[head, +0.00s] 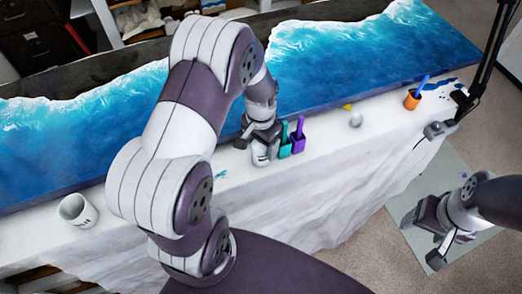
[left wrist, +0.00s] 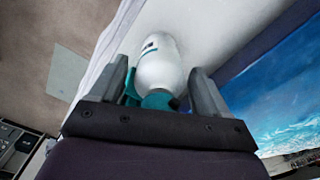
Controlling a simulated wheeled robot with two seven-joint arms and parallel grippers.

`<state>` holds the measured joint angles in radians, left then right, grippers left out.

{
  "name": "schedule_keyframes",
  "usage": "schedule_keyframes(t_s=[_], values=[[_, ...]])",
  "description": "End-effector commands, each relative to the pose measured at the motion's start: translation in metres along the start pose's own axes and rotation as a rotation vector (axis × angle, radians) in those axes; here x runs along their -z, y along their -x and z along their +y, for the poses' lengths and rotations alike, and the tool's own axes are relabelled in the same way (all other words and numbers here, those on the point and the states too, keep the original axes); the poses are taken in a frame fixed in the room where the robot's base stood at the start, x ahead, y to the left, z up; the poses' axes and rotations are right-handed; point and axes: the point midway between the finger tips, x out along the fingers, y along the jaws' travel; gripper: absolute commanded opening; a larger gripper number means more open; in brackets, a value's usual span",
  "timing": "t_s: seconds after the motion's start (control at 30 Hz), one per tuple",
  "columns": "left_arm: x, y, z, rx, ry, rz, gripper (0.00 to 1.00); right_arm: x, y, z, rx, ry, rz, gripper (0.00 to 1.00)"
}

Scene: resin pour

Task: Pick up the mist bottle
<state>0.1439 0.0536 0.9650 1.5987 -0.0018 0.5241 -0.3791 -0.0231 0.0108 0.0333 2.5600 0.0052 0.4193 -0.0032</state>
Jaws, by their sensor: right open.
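The mist bottle (head: 261,157) is mostly hidden below my left gripper (head: 260,143) in the head view. In the left wrist view the bottle (left wrist: 160,68) shows a white rounded body, a dark label mark and a teal top. It lies between the two spread fingers of my left gripper (left wrist: 160,80), with narrow gaps beside its body. The fingers look open around it. Contact at the teal top is hard to tell. My right gripper (head: 422,241) is open and empty, off the table at the lower right.
The blue wave panel (head: 340,62) lies behind.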

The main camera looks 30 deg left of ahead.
Motion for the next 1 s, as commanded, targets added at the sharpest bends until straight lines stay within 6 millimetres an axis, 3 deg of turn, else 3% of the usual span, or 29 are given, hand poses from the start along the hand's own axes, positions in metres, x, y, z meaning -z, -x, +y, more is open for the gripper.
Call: schedule_keyframes(t_s=[0.03, 0.17, 0.47, 0.8, 1.0], values=[[0.000, 0.000, 0.000, 0.000, 0.000, 0.000, 0.58, 0.000, 0.000, 0.000, 0.000, 0.000, 0.000, 0.67], [0.000, 0.000, 0.000, 0.000, 0.000, 0.000, 0.15, 0.000, 0.000, 0.000, 0.000, 0.000, 0.000, 0.67], [0.002, 0.007, -0.001, 0.002, 0.000, 0.004, 0.14, 0.000, -0.001, 0.000, 0.000, 0.000, 0.000, 0.67], [0.001, 0.084, 0.000, 0.001, -0.001, 0.004, 0.14, -0.002, -0.012, 0.000, 0.000, 0.000, 0.000, 0.67], [0.002, 0.108, 0.004, -0.001, -0.015, 0.001, 0.14, -0.001, -0.006, 0.000, 0.000, 0.000, 0.000, 0.67]])
